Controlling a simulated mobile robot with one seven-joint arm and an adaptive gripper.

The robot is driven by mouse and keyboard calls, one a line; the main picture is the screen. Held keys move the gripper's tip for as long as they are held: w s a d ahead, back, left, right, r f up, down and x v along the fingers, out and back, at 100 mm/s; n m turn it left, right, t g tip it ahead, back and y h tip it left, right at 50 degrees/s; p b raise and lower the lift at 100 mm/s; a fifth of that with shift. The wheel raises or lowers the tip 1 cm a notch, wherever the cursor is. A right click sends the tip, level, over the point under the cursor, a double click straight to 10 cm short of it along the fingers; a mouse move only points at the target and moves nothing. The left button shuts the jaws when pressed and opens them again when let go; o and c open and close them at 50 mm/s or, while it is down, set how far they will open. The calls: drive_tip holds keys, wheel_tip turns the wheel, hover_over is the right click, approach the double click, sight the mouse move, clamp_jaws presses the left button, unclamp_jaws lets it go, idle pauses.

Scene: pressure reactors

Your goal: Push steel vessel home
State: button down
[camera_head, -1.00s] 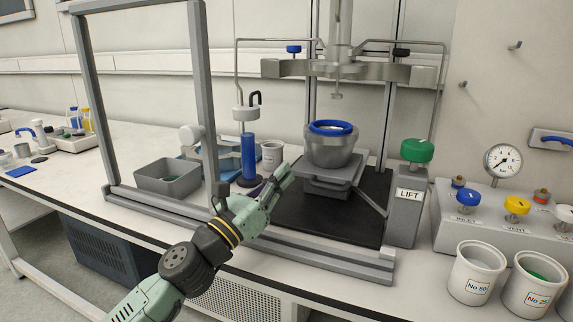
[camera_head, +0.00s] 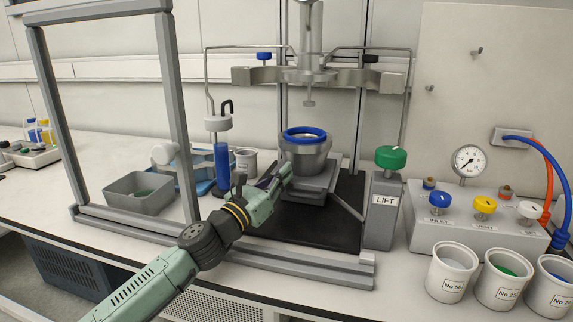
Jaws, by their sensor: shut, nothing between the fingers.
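The steel vessel (camera_head: 305,159) with a blue ring (camera_head: 304,134) at its mouth stands upright on the grey lift platform (camera_head: 316,186), below the steel head (camera_head: 310,76) with its pipes. There is a clear gap between the ring and the head. My gripper (camera_head: 288,169) is shut and empty. Its tips are at the vessel's lower left side, in front of it in the picture. I cannot tell whether they touch it. The lift column (camera_head: 382,213), labelled LIFT and topped by a green knob (camera_head: 391,157), stands to the right.
A grey frame (camera_head: 178,110) stands at left, its base rail (camera_head: 230,246) along the front. A blue cylinder (camera_head: 222,167) and grey bin (camera_head: 139,193) are left of the vessel. A valve panel (camera_head: 470,228) and several labelled cups (camera_head: 451,272) are at right.

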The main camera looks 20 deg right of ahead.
sight(292, 163)
drive_tip(key=shift+x, duration=0.9)
drive_tip(key=w, duration=0.1)
drive_tip(key=w+d, duration=0.1)
drive_tip(key=w+d+b, duration=0.1)
drive_tip(key=shift+w+d, duration=0.25)
drive_tip(key=shift+w, duration=0.15)
drive_tip(key=shift+a+r, duration=0.1)
